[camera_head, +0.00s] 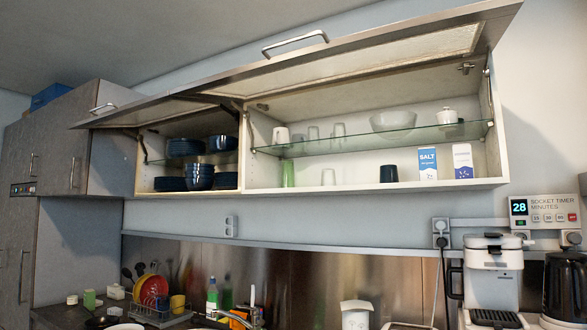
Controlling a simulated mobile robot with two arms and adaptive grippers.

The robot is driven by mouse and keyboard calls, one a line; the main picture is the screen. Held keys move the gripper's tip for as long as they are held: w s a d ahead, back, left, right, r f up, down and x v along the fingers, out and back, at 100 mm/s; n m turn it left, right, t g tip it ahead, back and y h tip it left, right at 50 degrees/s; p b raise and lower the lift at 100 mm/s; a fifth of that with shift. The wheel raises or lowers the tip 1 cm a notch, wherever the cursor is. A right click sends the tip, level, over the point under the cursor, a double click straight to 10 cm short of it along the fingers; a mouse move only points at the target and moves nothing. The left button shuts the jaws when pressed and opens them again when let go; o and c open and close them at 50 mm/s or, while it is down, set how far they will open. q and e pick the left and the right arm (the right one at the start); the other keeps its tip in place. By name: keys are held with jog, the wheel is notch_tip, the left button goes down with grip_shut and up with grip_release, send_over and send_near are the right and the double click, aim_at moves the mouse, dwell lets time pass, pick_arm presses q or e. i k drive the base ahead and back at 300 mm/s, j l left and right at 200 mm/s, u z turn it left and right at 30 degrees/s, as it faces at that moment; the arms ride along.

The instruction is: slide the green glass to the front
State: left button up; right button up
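The green glass (288,173) stands upright on the bottom board of the open right-hand wall cabinet (350,186), near its left side wall. It is tall, narrow and light green. A white mug (328,177) stands to its right, apart from it. The lift-up flap (385,58) above this cabinet is raised. Neither of my grippers shows in the head view.
A glass shelf (375,140) above holds a white bowl (393,121), cups and clear glasses. A dark cup (388,173), a salt box (427,163) and another box (462,161) stand further right. The left cabinet holds dark dishes (199,176). A coffee machine (492,275) stands below right.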

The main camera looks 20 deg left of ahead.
aim_at(287, 169)
jog(key=i+j+z, duration=0.15)
jog(key=j, duration=1.1)
jog(key=j+z, duration=0.15)
jog(key=j, duration=1.1)
jog(key=i, duration=0.1)
